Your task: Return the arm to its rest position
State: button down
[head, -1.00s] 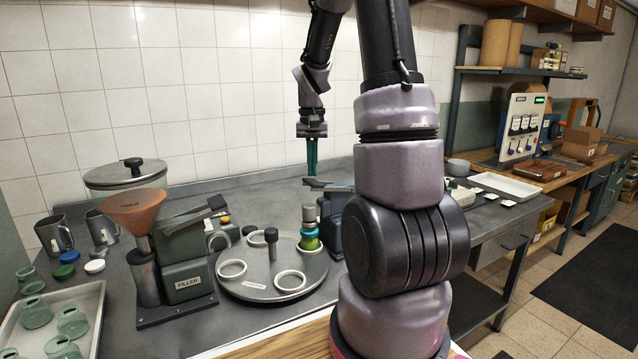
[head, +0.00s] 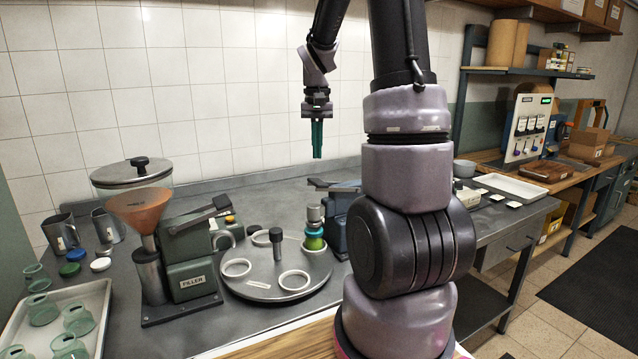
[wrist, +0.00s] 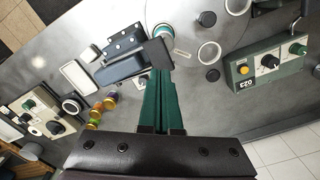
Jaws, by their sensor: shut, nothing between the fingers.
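My gripper (head: 317,140) hangs pointing down in front of the tiled wall in the head view, above the back of the grey bench. Its green fingers are together with nothing between them, and they also show in the wrist view (wrist: 160,100). It is well clear of the bench top. My arm rises through the middle of the head view and hides part of the bench behind it.
Below stand a round turntable (head: 262,292) with white rings, a jar with green contents (head: 314,240), and a filler machine (head: 190,262) with an orange funnel (head: 140,208). A tray of green glass jars (head: 95,300) lies at left. Air around my gripper is free.

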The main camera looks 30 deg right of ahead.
jog(key=s+a+r+t+y, duration=0.1)
jog(key=s+a+r+t, duration=0.2)
jog(key=s+a+r, duration=0.3)
jog(key=s+a+r+n+t+y, duration=0.1)
jog(key=s+a+r+t, duration=0.3)
jog(key=s, duration=0.9)
jog(key=a+r, duration=0.2)
jog(key=a, duration=0.1)
jog(key=shift+s+r, duration=0.3)
jog(key=shift+r, duration=0.05)
